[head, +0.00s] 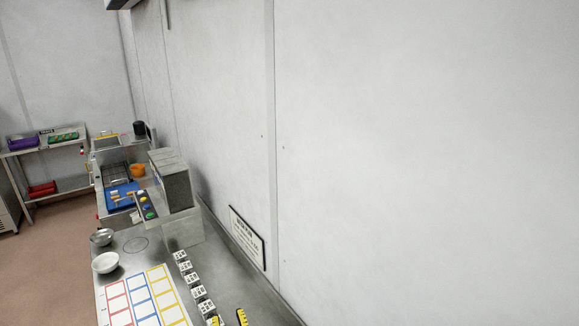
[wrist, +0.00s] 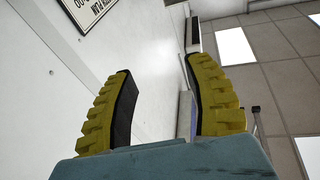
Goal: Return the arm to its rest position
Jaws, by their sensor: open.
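My gripper (head: 229,318) shows at the bottom edge of the head view as two yellow, ribbed fingertips standing apart over the steel counter; the rest of my arm is out of that view. In the wrist view my gripper (wrist: 159,68) has its yellow fingers with dark inner pads spread wide. Nothing is between them. Beyond the fingers the wrist view shows the white wall (wrist: 55,75) and the ceiling with light panels (wrist: 235,46), so the fingers point away from the counter top.
The steel counter (head: 255,300) runs along the wall. It bears a card with coloured frames (head: 140,296), several small white labelled blocks (head: 191,279), a white bowl (head: 105,263), a metal bowl (head: 101,238) and a grey machine (head: 173,181) with coloured buttons. A sign (head: 247,237) is on the wall.

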